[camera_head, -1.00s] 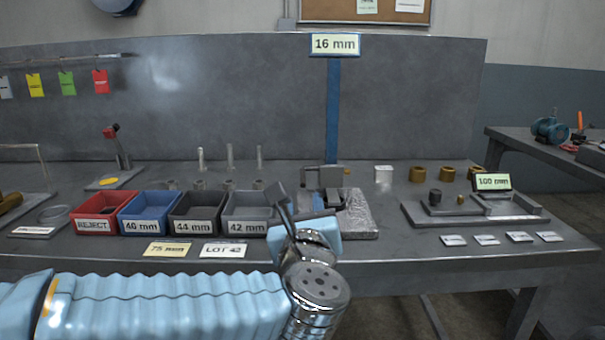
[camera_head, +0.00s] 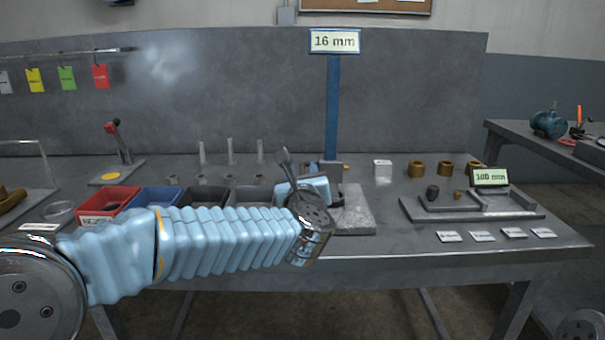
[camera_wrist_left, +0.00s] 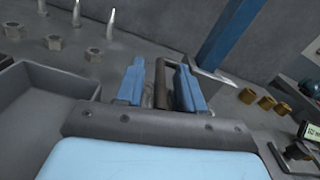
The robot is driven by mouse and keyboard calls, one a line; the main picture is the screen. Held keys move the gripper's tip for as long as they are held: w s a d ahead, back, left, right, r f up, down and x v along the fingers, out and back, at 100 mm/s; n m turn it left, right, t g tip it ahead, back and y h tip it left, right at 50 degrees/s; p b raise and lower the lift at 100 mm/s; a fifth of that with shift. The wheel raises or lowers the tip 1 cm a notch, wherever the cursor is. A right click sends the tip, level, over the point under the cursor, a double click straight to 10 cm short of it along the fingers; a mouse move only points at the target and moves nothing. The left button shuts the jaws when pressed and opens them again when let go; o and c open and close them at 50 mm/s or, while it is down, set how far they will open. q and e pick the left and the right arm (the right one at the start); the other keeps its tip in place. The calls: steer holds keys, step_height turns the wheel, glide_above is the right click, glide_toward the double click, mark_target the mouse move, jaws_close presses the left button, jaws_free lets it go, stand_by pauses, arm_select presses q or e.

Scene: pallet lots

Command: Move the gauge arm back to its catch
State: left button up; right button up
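The gauge stands on a grey stone block (camera_head: 357,212) at the middle of the bench, in front of the blue post (camera_head: 333,110) with the 16 mm sign (camera_head: 335,41). My left gripper (camera_head: 317,184) is at the gauge and hides most of it in the head view. In the left wrist view its two blue fingers (camera_wrist_left: 160,82) stand apart, one on each side of a dark upright bar (camera_wrist_left: 161,88), which seems to be the gauge arm. Narrow gaps seem to show beside the bar. The catch cannot be made out. My right gripper is out of view.
A red bin (camera_head: 107,201) and other bins stand left of the gauge, partly behind my left arm. Upright pins and nuts are behind them. A white block (camera_head: 383,168), brass rings (camera_head: 416,168) and a 100 mm fixture (camera_head: 470,207) are to the right.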

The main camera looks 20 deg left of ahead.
arm_select(q)
jaws_close()
steer(key=shift+r, duration=0.1)
